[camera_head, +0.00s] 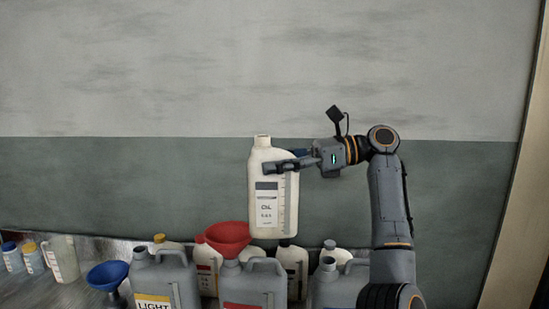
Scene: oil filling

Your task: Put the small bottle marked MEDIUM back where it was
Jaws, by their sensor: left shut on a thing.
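My left gripper (284,165) is shut on a cream-white bottle (268,218) and holds it upright by its upper part. The bottle has an open-looking neck, a front label that seems to read OIL, and a measuring scale along its right side. It hangs above the row of containers, just right of the red funnel (228,236). I cannot read the word MEDIUM on any bottle. My right gripper is out of view.
Grey canisters stand along the bottom, one labelled LIGHT (164,281), one under the red funnel (253,284). White bottles (292,264) stand behind them. A blue funnel (107,275) and small bottles (33,260) are at left. The wall above is clear.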

